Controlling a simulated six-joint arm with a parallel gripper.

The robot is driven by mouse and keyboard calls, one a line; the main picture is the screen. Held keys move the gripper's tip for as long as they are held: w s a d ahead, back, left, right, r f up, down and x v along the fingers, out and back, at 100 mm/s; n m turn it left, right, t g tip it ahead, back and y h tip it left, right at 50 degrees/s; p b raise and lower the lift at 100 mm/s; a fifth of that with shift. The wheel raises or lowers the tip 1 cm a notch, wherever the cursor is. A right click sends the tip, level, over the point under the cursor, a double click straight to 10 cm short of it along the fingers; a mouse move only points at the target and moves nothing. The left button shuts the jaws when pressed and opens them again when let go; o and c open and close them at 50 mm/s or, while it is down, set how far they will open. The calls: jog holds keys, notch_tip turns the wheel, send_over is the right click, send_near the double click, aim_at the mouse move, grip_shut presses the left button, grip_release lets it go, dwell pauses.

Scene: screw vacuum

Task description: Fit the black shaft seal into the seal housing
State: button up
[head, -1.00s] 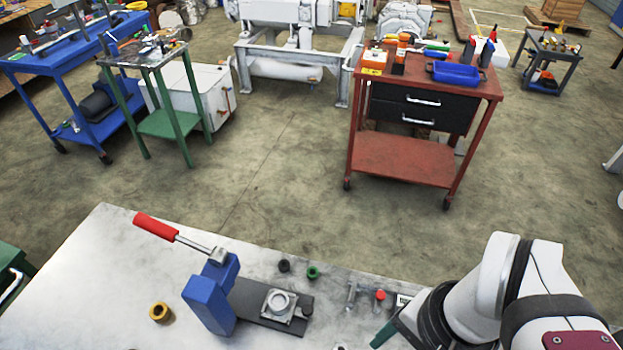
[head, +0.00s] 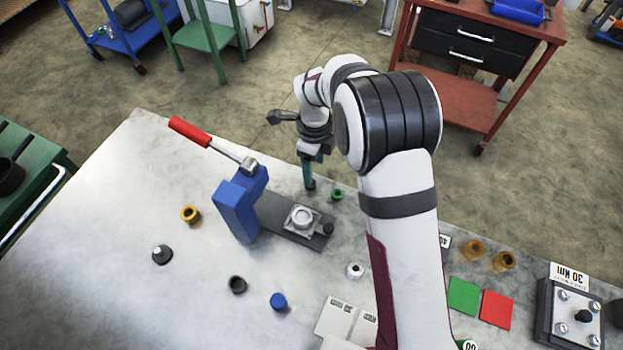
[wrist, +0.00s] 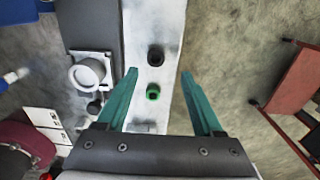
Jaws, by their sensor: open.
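The seal housing (head: 303,218) is a round silver seat on a square flange, on a dark plate beside the blue press (head: 238,205). It also shows at left in the wrist view (wrist: 88,73). A black ring (wrist: 156,55), which looks like the shaft seal, sits on the bench near its far edge, with a green ring (wrist: 153,92) close by. My gripper (wrist: 159,74) is open above these rings, its teal fingers on either side and nothing between them. In the head view my gripper (head: 309,175) hides the black ring. Another black ring (head: 238,284) lies nearer the front.
The press has a raised red-handled lever (head: 190,131). A yellow ring (head: 190,214), a grey-black cone (head: 162,254), a blue cap (head: 278,302) and a white ring (head: 355,270) stand around it. My arm covers the bench right of centre. The left bench surface is clear.

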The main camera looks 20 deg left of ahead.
jog(key=f, duration=0.5)
jog(key=shift+s+a+f, duration=0.1)
jog(key=shift+s+a, duration=0.2)
jog(key=shift+s, duration=0.05)
grip_shut()
